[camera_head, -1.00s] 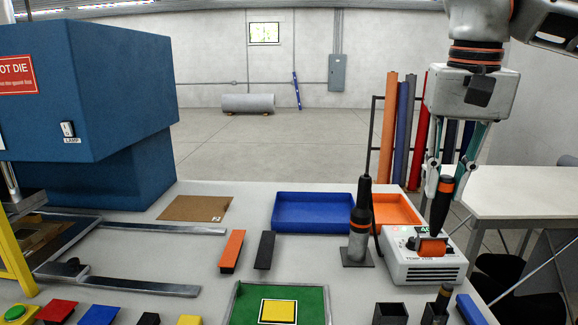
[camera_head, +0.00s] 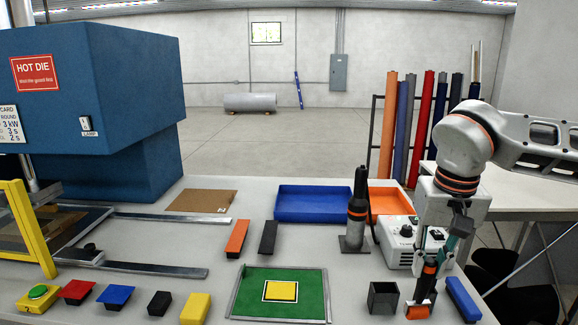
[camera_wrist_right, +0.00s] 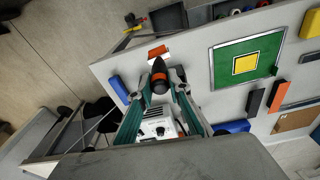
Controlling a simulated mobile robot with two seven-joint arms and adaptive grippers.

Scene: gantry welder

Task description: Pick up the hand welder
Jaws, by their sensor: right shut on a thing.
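The hand welder (camera_head: 357,212) is a dark upright tool with an orange band, standing on a flat base. A black cable runs from it to a white control box (camera_head: 397,245). My right gripper (camera_head: 430,272) is to its right and nearer the front edge, apart from it. It is shut on a black-and-orange hand tool (camera_head: 428,278) with an orange-red block at its lower end, just at or above the table. The tool's dark handle also shows between the fingers in the right wrist view (camera_wrist_right: 159,77). My left gripper is not in view.
A blue tray (camera_head: 313,219) and an orange tray (camera_head: 390,206) lie behind the welder. A black open box (camera_head: 382,298) and a blue bar (camera_head: 463,298) flank my right gripper. A green board (camera_head: 255,310) lies at front centre. The blue press (camera_head: 100,110) stands left.

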